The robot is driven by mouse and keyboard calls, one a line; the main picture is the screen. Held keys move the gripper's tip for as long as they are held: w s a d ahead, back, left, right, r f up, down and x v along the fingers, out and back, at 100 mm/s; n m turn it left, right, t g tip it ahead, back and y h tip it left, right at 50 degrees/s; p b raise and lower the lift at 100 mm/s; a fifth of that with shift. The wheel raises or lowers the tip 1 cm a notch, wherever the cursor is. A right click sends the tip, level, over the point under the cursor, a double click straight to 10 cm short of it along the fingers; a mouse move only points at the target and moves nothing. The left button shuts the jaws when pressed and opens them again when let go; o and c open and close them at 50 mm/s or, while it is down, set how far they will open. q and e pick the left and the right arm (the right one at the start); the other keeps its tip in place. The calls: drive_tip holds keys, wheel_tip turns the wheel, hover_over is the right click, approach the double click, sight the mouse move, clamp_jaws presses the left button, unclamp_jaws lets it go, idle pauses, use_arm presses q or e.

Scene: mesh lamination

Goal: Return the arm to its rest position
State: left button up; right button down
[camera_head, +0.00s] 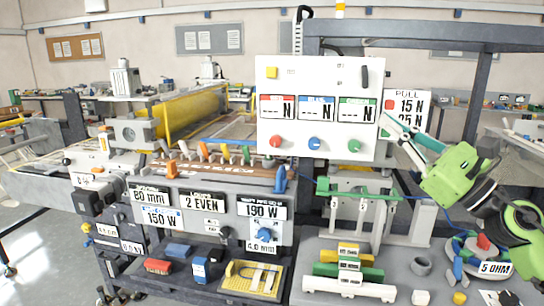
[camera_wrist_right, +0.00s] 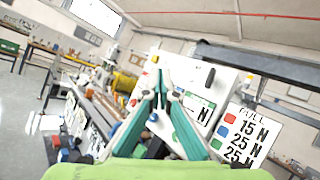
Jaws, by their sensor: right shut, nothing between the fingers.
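My right arm is green and black and comes in from the right in the head view. Its gripper (camera_head: 384,122) is raised beside the right edge of the white control panel (camera_head: 318,162), in front of the white PULL sign (camera_head: 410,98). In the right wrist view the teal-edged fingers of the right gripper (camera_wrist_right: 160,88) converge at their tips, shut with nothing between them. The panel (camera_wrist_right: 205,76) lies beyond the fingers there. My left gripper shows in neither view.
The laminating machine with a yellow guard (camera_head: 190,112) stands at the left. Below the panel are green and white blocks (camera_head: 348,288), a yellow tray (camera_head: 252,278) and a round blue-and-red item (camera_head: 480,246) near my right arm. A dark overhead beam (camera_head: 430,36) runs above the arm.

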drive_tip(key=s+d+f+n+g+h, duration=0.15)
drive_tip(key=f+n+h, duration=0.45)
drive_tip(key=f+n, duration=0.65)
drive_tip(key=s+d+f+n+h, duration=0.25)
drive_tip(key=f+n+h, duration=0.35)
drive_tip(key=f+n, duration=0.6)
drive_tip(key=s+d+f+n+g+h, duration=0.1)
drive_tip(key=s+f+n+h, duration=0.1)
drive_tip(key=f+n+h, duration=0.7)
drive_tip(key=s+a+f+m+g+y, duration=0.35)
drive_tip(key=s+f+g, duration=0.25)
drive_tip(key=s+f, duration=0.7)
drive_tip(key=s+a+f+m+g+y, duration=0.2)
drive_tip(key=s+a+f+m+g, duration=0.25)
drive_tip(key=s+f, duration=0.9)
drive_tip(key=s+f+g, duration=0.1)
drive_tip(key=s+f, duration=0.1)
drive_tip(key=f, duration=1)
drive_tip(key=s+f+g, duration=0.1)
drive_tip(key=s+f, duration=0.2)
drive_tip(key=f, duration=1)
drive_tip(key=s+d+f, duration=0.1)
drive_tip(key=s+f, duration=0.6)
drive_tip(key=s, duration=0.1)
drive_tip(key=s+d+f+g, duration=0.1)
drive_tip(key=s+d+f, duration=0.1)
drive_tip(key=s+f, duration=0.6)
drive_tip(key=shift+s+d, duration=0.15)
drive_tip(key=shift+d, duration=0.15)
